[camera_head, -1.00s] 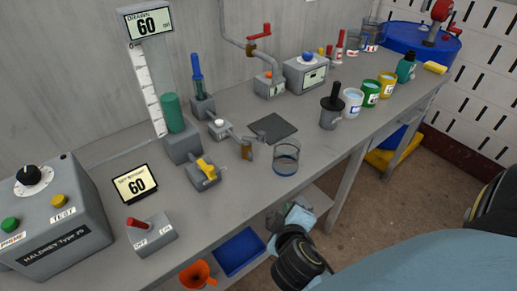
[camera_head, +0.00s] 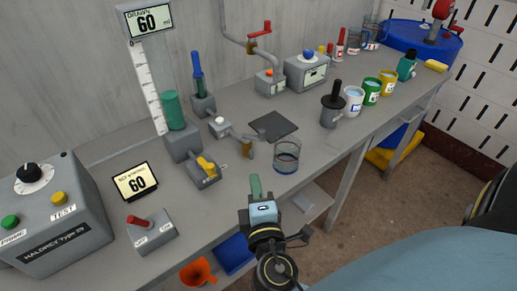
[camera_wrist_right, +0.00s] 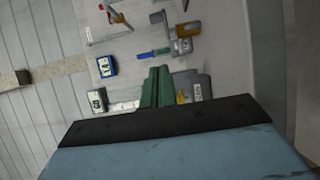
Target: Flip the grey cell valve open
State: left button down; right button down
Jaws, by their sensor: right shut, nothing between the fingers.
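A grey block (camera_head: 203,173) with a yellow lever (camera_head: 206,164) on top sits on the bench just right of the green cylinder; it looks like the cell valve. The lever lies low across the block. A yellow part that may be this lever shows in the right wrist view (camera_wrist_right: 197,92). My right gripper (camera_head: 255,187), with green fingers, is shut and empty. It is in front of the bench edge, below and right of the valve, apart from it. The green fingers show upright in the right wrist view (camera_wrist_right: 157,86). My left gripper is not in view.
A green cylinder (camera_head: 174,110) stands behind the valve. A glass beaker (camera_head: 286,158) stands to its right, near the bench edge. A red-lever switch box (camera_head: 151,234) and a display (camera_head: 134,182) are to its left.

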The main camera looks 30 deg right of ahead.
jog(key=p+x, duration=0.2)
jog(key=x, duration=0.8)
jog(key=shift+w+r, duration=0.15)
jog(key=shift+w, duration=0.05)
jog(key=shift+w+d+p, duration=0.15)
jog(key=shift+d+p, duration=0.15)
jog(key=shift+d, duration=0.3)
jog(key=shift+w+d+p, duration=0.2)
jog(key=shift+d+p, duration=0.05)
jog(key=shift+d, duration=0.4)
jog(key=shift+w+d, duration=0.2)
jog(key=shift+d, duration=0.4)
